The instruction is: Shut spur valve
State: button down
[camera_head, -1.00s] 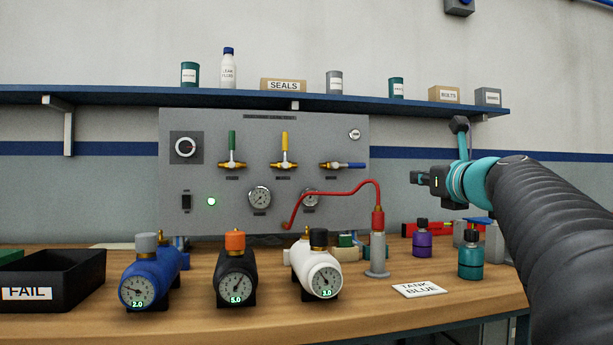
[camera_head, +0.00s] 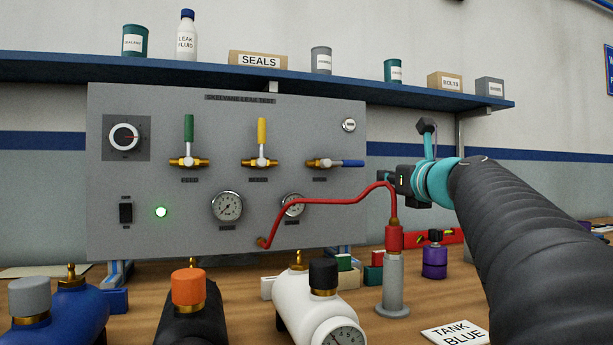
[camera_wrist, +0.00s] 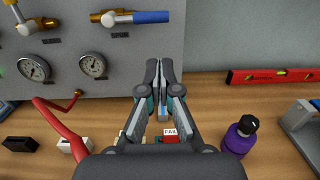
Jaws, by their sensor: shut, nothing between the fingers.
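The grey panel (camera_head: 225,230) carries three brass valves with lever handles. The green handle (camera_head: 189,128) and the yellow handle (camera_head: 262,137) point up. The blue handle (camera_head: 352,163) lies horizontal, pointing right from its brass body (camera_head: 319,162). My gripper (camera_head: 386,176) is shut and empty, just right of the blue handle in the picture. In the wrist view my gripper (camera_wrist: 162,68) shows below the blue handle (camera_wrist: 151,17), apart from it in the picture.
A red hose (camera_head: 335,199) arcs from the panel to a grey stand (camera_head: 393,285), close to my gripper in the picture. Blue, black and white tanks (camera_head: 305,293) stand in front. A shelf (camera_head: 250,86) runs above. A purple bottle (camera_head: 434,262) is at right.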

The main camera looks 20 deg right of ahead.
aim_at(346, 163)
jog(key=w+a+p, duration=0.1)
jog(key=w, duration=0.9)
jog(key=shift+w+r, duration=0.15)
jog(key=shift+r, duration=0.1)
jog(key=shift+a, duration=0.1)
